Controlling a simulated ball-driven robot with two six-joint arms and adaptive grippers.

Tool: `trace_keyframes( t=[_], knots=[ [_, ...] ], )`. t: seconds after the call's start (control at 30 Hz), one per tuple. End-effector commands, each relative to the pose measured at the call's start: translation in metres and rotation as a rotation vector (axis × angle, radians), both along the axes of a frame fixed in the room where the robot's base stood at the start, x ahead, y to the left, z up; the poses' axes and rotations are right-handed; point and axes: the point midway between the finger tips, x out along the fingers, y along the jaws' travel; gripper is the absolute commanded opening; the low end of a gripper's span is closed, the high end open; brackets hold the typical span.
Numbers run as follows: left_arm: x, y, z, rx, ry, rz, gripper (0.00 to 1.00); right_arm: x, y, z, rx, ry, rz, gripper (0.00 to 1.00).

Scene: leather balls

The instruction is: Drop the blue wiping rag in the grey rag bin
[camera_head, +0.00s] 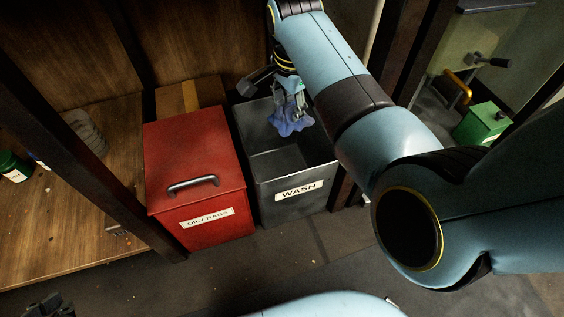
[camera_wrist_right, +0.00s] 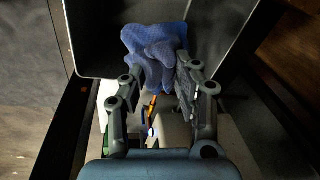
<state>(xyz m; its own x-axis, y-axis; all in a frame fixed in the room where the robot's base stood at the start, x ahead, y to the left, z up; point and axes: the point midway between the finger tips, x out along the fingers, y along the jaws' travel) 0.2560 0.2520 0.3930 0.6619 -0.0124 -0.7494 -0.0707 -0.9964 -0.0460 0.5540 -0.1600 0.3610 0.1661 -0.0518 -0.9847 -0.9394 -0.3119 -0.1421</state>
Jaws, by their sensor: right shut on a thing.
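The blue rag (camera_head: 291,124) hangs crumpled from my right gripper (camera_head: 291,98), over the open mouth of the grey bin (camera_head: 273,207) labelled WASH. In the right wrist view the rag (camera_wrist_right: 153,48) is pinched between the two fingers of my right gripper (camera_wrist_right: 161,75), its folds spreading beyond the tips. The grey bin (camera_wrist_right: 92,45) shows behind it there. How far the rag hangs below the rim is hard to tell. Part of my left gripper (camera_head: 48,306) shows at the bottom left corner, cut off by the frame; its fingers are unclear.
A red lidded bin (camera_head: 193,150) labelled OILY RAGS, with a handle on top, stands directly left of the grey bin. A wooden shelf with a green container (camera_head: 12,165) is at the left. A green box (camera_head: 482,123) is at the right.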

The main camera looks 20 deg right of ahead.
Motion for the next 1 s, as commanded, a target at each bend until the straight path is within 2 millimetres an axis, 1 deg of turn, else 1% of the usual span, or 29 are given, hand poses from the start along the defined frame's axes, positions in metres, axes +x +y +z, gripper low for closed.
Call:
trace_keyframes(
  t=[0.13, 0.17, 0.3, 0.37, 0.6, 0.73, 0.87, 1.0],
  knots=[
    [0.000, 0.000, 0.000, 0.000, 0.001, 0.000, 0.00, 0.000, 0.000, 0.001, 0.000, -0.001, 0.000, 0.00],
    [0.000, 0.000, 0.000, 0.000, 0.001, 0.000, 0.00, 0.000, 0.000, 0.001, 0.000, -0.001, 0.000, 0.32],
    [0.000, 0.000, 0.000, 0.000, 0.001, 0.000, 0.00, 0.000, 0.000, 0.000, 0.000, -0.001, 0.000, 0.50],
    [0.000, 0.000, 0.000, 0.000, 0.001, 0.000, 0.00, 0.000, 0.000, 0.000, 0.000, 0.000, 0.000, 0.57],
    [0.000, 0.000, 0.000, 0.000, 0.002, 0.000, 0.00, 0.000, 0.000, 0.000, 0.000, 0.000, 0.000, 0.57],
    [0.002, 0.000, 0.009, 0.000, -0.007, 0.000, 0.00, 0.001, 0.000, 0.008, 0.000, -0.002, 0.000, 0.57],
    [0.009, 0.000, 0.030, 0.001, -0.031, 0.000, 0.00, 0.002, 0.000, 0.026, 0.000, -0.007, -0.001, 0.57],
    [0.017, 0.000, 0.062, 0.000, -0.064, 0.000, 0.00, 0.003, 0.000, 0.051, 0.000, -0.010, 0.001, 0.57]
  ],
)
